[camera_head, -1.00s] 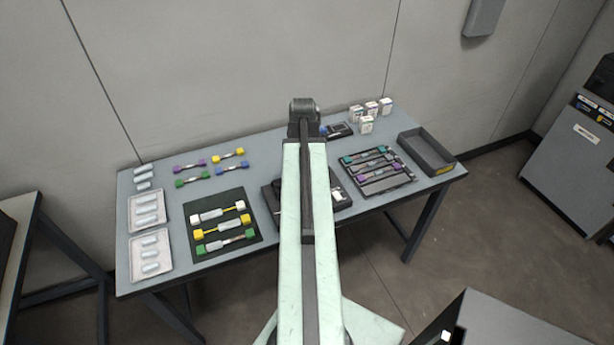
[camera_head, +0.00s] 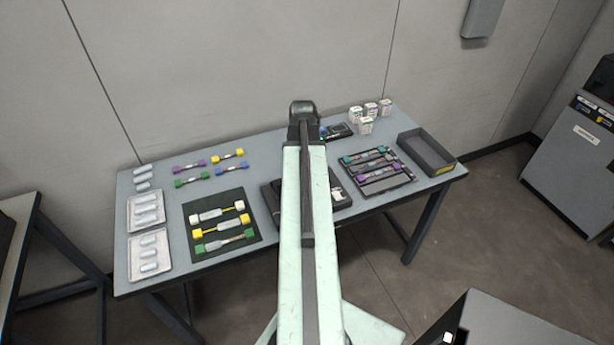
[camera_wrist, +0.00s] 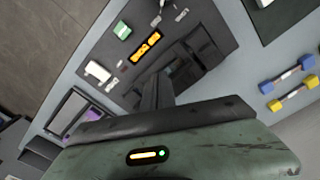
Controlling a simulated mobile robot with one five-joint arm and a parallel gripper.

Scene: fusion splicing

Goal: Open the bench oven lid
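A dark flat unit (camera_head: 341,195) lies mid-table in the head view, mostly hidden behind my arm. It looks like the bench oven, but I cannot be sure. In the wrist view the dark unit (camera_wrist: 207,22) fills the top middle, with a green button, an orange panel, a white part and a raised dark block. Its lid cannot be clearly picked out. My gripper (camera_wrist: 157,92) shows as a dark narrow piece in front of my green wrist housing, over or near the block. Contact and finger gap cannot be told. In the head view my gripper is hidden.
A mat (camera_head: 251,200) with several connectors lies left of the unit, beside white trays (camera_head: 151,271) of sleeves. Right of it are a dark rack (camera_head: 378,188) of coloured pieces and an empty black bin (camera_head: 425,152). Small boxes (camera_head: 366,125) stand at the back. A wall closes the far side.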

